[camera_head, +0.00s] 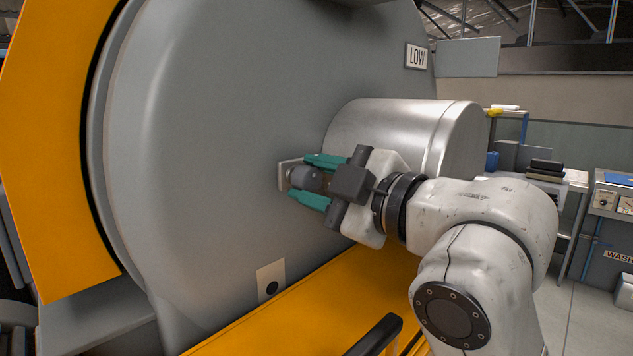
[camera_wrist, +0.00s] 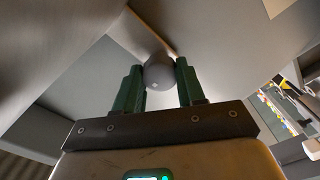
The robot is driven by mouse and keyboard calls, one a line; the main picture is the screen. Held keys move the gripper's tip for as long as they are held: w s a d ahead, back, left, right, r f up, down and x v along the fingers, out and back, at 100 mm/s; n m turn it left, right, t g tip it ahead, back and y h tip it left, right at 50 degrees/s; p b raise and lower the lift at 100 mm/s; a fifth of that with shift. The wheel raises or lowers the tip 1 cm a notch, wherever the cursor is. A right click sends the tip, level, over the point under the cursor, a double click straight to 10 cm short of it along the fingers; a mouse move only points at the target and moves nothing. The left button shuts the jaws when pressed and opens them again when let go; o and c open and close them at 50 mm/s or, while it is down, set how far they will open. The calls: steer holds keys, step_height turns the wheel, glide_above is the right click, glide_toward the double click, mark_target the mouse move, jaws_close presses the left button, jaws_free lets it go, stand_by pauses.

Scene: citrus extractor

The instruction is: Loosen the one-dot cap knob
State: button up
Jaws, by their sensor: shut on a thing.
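A dark grey rounded knob (camera_head: 305,178) sits on a pale bracket (camera_head: 283,174) on the face of the large grey machine housing (camera_head: 230,120). My gripper (camera_head: 312,180), with green fingers, is shut on the knob, one finger above it and one below. In the wrist view the knob (camera_wrist: 159,72) lies between the green fingertips (camera_wrist: 158,82). A plate with one black dot (camera_head: 271,281) is on the housing below and left of the knob. Any mark behind the knob is hidden.
A silver cylinder (camera_head: 390,130) juts from the housing just behind my gripper. A yellow ledge (camera_head: 270,325) runs below, with a black handle (camera_head: 375,336) near its front. Benches stand at the far right.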

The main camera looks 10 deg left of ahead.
steer(key=o, duration=1.1)
steer(key=shift+c, duration=0.2)
steer(key=b+v, duration=0.1)
steer(key=v, duration=0.9)
steer(key=shift+s+d, duration=0.2)
steer(key=shift+d, duration=0.05)
steer(key=shift+f, duration=0.1)
